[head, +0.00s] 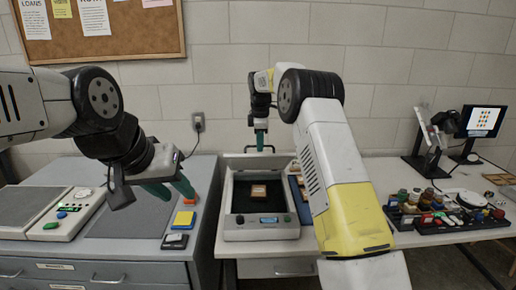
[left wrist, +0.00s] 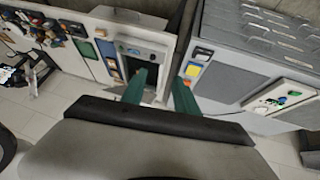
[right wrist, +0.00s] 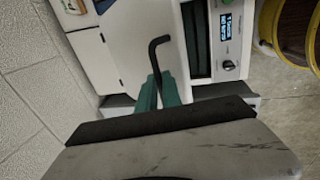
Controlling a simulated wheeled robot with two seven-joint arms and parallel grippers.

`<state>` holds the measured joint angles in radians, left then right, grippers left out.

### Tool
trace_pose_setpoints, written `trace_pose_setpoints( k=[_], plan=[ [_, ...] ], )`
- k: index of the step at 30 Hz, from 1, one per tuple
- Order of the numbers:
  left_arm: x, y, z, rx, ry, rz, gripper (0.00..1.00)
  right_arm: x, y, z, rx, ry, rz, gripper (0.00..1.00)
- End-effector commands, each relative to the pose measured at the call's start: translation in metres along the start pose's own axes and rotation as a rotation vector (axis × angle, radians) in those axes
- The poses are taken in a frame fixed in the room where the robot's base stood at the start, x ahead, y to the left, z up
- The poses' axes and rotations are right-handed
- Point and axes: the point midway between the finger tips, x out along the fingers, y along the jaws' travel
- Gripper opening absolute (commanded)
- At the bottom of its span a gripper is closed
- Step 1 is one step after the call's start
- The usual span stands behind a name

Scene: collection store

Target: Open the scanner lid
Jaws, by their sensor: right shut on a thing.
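The scanner (head: 262,233) stands on the white table in the middle of the head view, its dark bed exposed with a small brown item (head: 258,191) on it. The pale lid (head: 238,162) stands raised at the back of the scanner; its exact angle is hard to tell. My right gripper (head: 261,141) is at the lid's top edge, shut on the black lid handle (right wrist: 157,52), which shows between its teal fingers in the right wrist view. My left gripper (head: 170,190) is open and empty, left of the scanner above the grey cabinet.
The grey cabinet (head: 75,272) on the left carries coloured pads and a flat device (head: 60,215). Right of the scanner, partly behind my right arm, are a blue-edged tray (head: 299,194) and a black tray of small items (head: 425,240). A monitor (head: 482,121) stands at the far right.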

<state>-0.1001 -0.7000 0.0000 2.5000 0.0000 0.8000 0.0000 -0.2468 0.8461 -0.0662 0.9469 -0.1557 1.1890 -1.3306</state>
Motion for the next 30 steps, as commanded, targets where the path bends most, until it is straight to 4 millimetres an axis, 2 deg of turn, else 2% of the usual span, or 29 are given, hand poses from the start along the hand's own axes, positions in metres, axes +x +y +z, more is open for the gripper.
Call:
trace_pose_setpoints(
  k=[9, 11, 15, 17, 20, 24, 30],
  plan=[
    [0.0, 0.0, 0.0, 0.0, 0.0, 0.0, 0.36, 0.005, 0.001, 0.003, 0.0, -0.006, -0.001, 0.0],
    [0.0, 0.0, 0.0, -0.002, 0.001, 0.0, 0.27, 0.005, 0.0, 0.003, 0.0, -0.006, -0.001, 0.0],
    [0.005, 0.007, -0.012, -0.067, 0.016, 0.02, 0.0, 0.005, 0.0, 0.003, 0.0, -0.006, -0.002, 0.0],
    [0.011, 0.015, -0.024, -0.142, 0.033, 0.041, 0.0, 0.005, 0.0, 0.003, 0.0, -0.006, -0.002, 0.0],
    [0.025, 0.034, -0.055, -0.336, 0.073, 0.098, 0.0, 0.005, 0.0, 0.003, 0.0, -0.006, -0.002, 0.0],
    [0.051, 0.065, -0.107, -0.709, 0.125, 0.209, 0.0, 0.005, 0.0, 0.004, 0.001, -0.006, -0.002, 0.0],
    [0.095, 0.099, -0.173, -1.292, 0.158, 0.371, 0.0, 0.005, 0.0, 0.004, 0.001, -0.007, -0.002, 0.0]
  ],
)
